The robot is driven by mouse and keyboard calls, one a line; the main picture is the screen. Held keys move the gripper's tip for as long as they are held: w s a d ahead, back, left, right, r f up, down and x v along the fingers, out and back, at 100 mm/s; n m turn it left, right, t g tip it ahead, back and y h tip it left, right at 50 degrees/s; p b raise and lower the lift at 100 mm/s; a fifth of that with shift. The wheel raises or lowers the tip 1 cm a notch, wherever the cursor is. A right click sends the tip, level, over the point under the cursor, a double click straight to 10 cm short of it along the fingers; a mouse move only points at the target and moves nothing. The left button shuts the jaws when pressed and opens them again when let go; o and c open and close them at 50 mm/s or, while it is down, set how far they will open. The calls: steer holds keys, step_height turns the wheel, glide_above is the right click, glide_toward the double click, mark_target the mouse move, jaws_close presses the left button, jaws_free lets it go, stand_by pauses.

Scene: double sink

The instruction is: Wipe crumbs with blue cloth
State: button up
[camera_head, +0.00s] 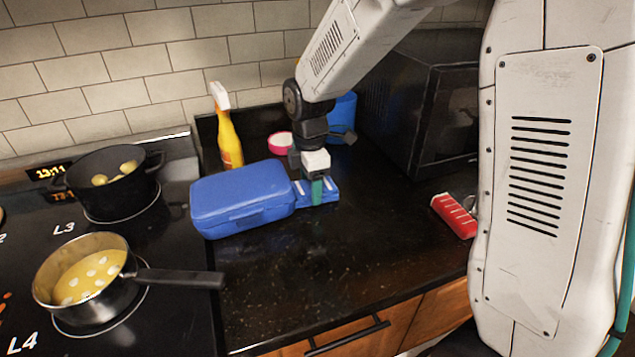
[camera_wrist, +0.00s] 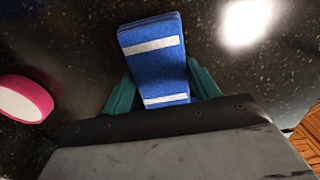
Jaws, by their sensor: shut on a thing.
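The blue cloth (camera_wrist: 153,64) with white stripes is folded and lies between the green fingers of my gripper (camera_wrist: 163,92) in the wrist view. My gripper is shut on it. In the head view the cloth (camera_head: 329,193) shows around my gripper (camera_head: 317,192), low at the black counter, just right of the blue box. I cannot tell if the cloth touches the counter. Small pale crumbs (camera_head: 290,285) are scattered on the counter toward its front edge.
A blue lunch box (camera_head: 240,200) stands directly left of my gripper. A yellow spray bottle (camera_head: 229,135), a pink-rimmed roll (camera_head: 280,142) and a blue container (camera_head: 343,115) stand behind. A black microwave (camera_head: 425,110) and red object (camera_head: 455,215) are right. Pots (camera_head: 90,275) sit on the stove.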

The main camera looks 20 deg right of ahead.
mark_target(325, 183)
steer(key=shift+a, duration=0.15)
steer(key=shift+d, duration=2)
steer(key=shift+r, duration=3.05)
steer(key=shift+r, duration=1.5)
steer(key=shift+f, duration=0.15)
